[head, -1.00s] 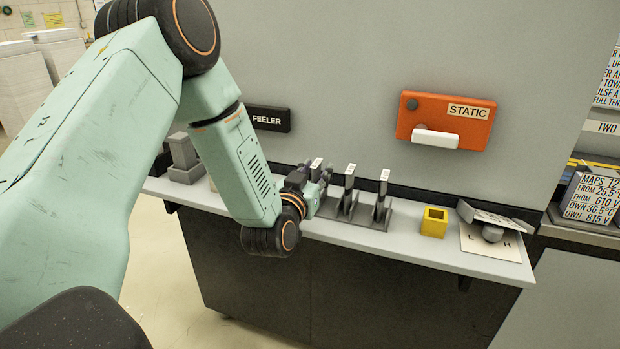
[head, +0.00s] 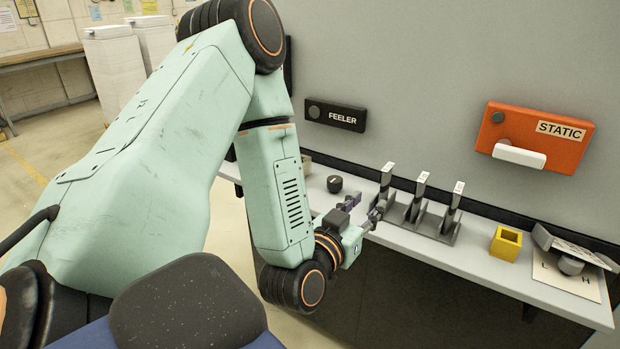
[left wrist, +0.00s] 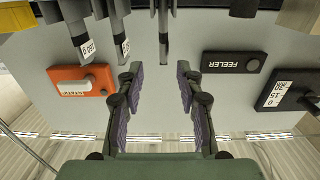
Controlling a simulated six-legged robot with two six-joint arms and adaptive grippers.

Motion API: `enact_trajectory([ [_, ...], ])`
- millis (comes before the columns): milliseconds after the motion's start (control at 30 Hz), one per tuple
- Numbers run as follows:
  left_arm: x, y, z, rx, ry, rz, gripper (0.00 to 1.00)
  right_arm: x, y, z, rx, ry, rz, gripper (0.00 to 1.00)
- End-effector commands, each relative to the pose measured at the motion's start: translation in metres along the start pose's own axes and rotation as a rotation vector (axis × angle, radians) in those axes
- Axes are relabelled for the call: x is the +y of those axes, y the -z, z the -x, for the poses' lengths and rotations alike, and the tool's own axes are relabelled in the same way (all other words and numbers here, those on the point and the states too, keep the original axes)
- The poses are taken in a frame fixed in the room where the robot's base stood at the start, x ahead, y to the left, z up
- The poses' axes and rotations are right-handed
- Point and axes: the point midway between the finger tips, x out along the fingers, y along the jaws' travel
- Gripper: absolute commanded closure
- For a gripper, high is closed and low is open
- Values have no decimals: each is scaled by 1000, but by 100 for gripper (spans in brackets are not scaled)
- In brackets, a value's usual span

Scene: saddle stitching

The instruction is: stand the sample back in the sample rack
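Three dark flat samples with white-labelled tops stand upright in the grey sample rack (head: 432,233) on the shelf: a left one (head: 387,180), a middle one (head: 420,190) and a right one (head: 454,203). My left gripper (head: 364,207) is in front of the rack's left end, close to the left sample. In the left wrist view the gripper (left wrist: 159,72) is open, with its purple-padded fingers apart and nothing between them. One sample (left wrist: 163,30) stands beyond the gap, roughly in line with it. The sample's foot is hard to see. My right gripper is not in view.
A yellow open box (head: 506,243) stands right of the rack, near a card marked L and H (head: 565,277). A dark knob (head: 334,184) sits to its left. The FEELER box (head: 336,115) and orange STATIC box (head: 535,137) are on the wall behind.

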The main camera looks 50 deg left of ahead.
Motion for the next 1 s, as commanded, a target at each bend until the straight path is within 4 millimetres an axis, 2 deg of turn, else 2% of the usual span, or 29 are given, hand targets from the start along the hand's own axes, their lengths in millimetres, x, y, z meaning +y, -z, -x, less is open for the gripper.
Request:
enact_trajectory([
  [67, 13, -31, 6, -110, -46, -10, 64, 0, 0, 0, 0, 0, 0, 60],
  [167, 34, -95, 30, -351, -124, -26, 64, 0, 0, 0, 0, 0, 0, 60],
  [200, 42, -124, 46, -467, -152, -33, 64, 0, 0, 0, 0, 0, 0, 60],
  [267, 50, -166, 76, -643, -184, -43, 64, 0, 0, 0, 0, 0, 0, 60],
  [300, 53, -191, 99, -761, -197, -51, 64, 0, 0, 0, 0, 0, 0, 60],
  [367, 55, -224, 136, -933, -208, -66, 64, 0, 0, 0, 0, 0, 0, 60],
  [400, 54, -242, 162, -1040, -208, -75, 64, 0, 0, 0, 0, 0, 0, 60],
  [433, 53, -254, 180, -1116, -205, -83, 64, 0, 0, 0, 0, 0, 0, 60],
  [500, 48, -273, 220, -1269, -193, -102, 64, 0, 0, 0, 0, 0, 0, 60],
  [600, 42, -287, 262, -1426, -170, -124, 64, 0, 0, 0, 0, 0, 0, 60],
  [700, 37, -292, 285, -1510, -152, -137, 64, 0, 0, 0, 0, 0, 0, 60],
  [800, 36, -294, 292, -1536, -144, -139, 64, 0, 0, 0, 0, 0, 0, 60],
  [1000, 36, -294, 291, -1534, -145, -138, 64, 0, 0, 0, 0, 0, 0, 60],
])
